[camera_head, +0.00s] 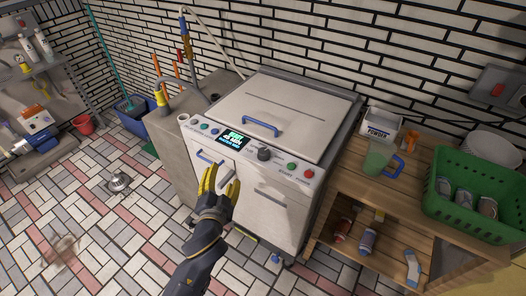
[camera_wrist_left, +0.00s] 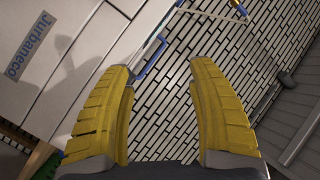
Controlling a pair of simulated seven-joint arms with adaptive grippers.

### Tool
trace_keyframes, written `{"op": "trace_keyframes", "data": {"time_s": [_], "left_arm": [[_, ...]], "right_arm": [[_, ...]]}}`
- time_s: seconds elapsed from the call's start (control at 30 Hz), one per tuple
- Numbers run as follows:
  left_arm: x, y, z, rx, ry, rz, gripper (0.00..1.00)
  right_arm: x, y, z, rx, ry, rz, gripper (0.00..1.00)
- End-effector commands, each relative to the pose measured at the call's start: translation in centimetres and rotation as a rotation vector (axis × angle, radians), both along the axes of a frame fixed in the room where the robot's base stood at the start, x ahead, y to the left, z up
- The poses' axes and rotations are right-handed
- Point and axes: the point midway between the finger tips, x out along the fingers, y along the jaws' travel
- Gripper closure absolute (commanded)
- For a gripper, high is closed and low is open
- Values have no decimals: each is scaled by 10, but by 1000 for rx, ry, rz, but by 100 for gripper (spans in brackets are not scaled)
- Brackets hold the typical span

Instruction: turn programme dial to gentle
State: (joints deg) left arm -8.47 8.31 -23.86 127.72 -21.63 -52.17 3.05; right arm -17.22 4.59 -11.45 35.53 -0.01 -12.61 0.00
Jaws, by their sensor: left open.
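The programme dial is a dark round knob (camera_head: 264,154) on the front control panel of the white washing machine (camera_head: 290,105). It sits right of a small lit display (camera_head: 233,138); the text by it is too small to read. My left gripper (camera_head: 220,174), with yellow fingers, is open and empty in front of the machine, below and left of the dial and apart from it. In the left wrist view the open fingers (camera_wrist_left: 163,95) have nothing between them, and the dial is not in that view. My right gripper is not in view.
Green and red buttons (camera_head: 292,166) sit right of the dial, and small blue buttons left of the display. A wooden shelf (camera_head: 345,185) with a green basket (camera_head: 470,188) and a green jug (camera_head: 377,158) stands at the right. The tiled floor at left is mostly open.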

Motion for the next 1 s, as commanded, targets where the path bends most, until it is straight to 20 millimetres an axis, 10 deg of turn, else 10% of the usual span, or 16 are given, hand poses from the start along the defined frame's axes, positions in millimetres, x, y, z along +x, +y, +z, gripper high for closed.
{"op": "trace_keyframes", "data": {"time_s": [0.23,0.5,0.77,1.0], "left_arm": [[47,-109,125,-2,-404,-281,41],[33,-231,216,72,-758,-669,41],[-14,-327,241,241,-984,-1105,41],[-48,-376,208,492,-1046,-1526,41]], "right_arm": [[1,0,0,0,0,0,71],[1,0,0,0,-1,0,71],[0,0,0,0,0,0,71],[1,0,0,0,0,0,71]]}}
